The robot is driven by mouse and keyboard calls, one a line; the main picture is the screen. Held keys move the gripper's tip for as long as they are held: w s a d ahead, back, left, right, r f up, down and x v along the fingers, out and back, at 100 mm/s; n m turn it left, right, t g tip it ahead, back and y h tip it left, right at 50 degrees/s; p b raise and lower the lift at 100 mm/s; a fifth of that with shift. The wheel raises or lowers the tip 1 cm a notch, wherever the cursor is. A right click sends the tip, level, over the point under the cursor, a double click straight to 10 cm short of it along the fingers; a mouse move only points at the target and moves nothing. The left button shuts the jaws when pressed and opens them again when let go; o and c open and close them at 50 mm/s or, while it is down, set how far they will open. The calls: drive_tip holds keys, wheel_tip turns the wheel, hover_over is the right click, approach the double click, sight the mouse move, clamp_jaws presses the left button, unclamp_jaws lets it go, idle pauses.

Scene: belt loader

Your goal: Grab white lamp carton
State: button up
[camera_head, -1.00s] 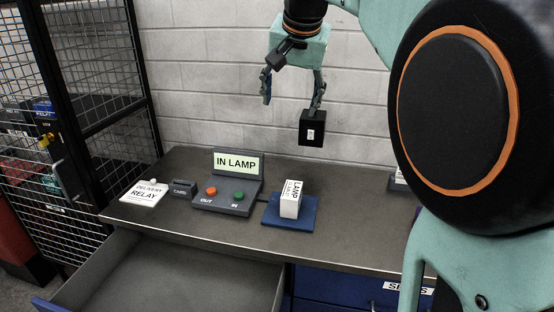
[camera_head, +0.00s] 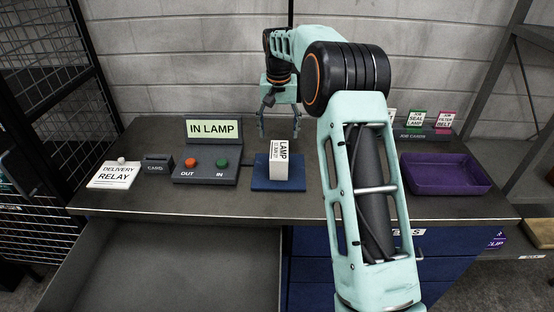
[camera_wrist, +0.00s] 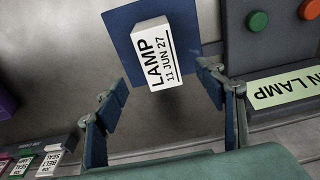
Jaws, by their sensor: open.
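In the wrist view, the carton (camera_wrist: 150,38) shows beyond and between the open fingertips (camera_wrist: 162,80), on the blue pad (camera_wrist: 122,48). No contact with the carton shows, and nothing is between the fingers at their tips.
The control box (camera_head: 205,176) with orange OUT and green IN buttons and the IN LAMP sign (camera_head: 213,130) stand left of the pad. A purple tray (camera_head: 445,190) and job cards (camera_head: 415,118) are at right. An open drawer (camera_head: 180,265) sticks out in front.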

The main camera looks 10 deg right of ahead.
sight(279, 150)
drive_tip(key=f, duration=0.3)
drive_tip(key=f+p, duration=0.1)
drive_tip(key=f, duration=0.2)
drive_tip(key=w+f, duration=0.1)
drive_tip(key=f, duration=0.2)
drive_tip(key=shift+w+d+f, duration=0.1)
drive_tip(key=shift+d, duration=0.15)
drive_tip(key=shift+c, duration=0.2)
drive_tip(key=c, duration=1.4)
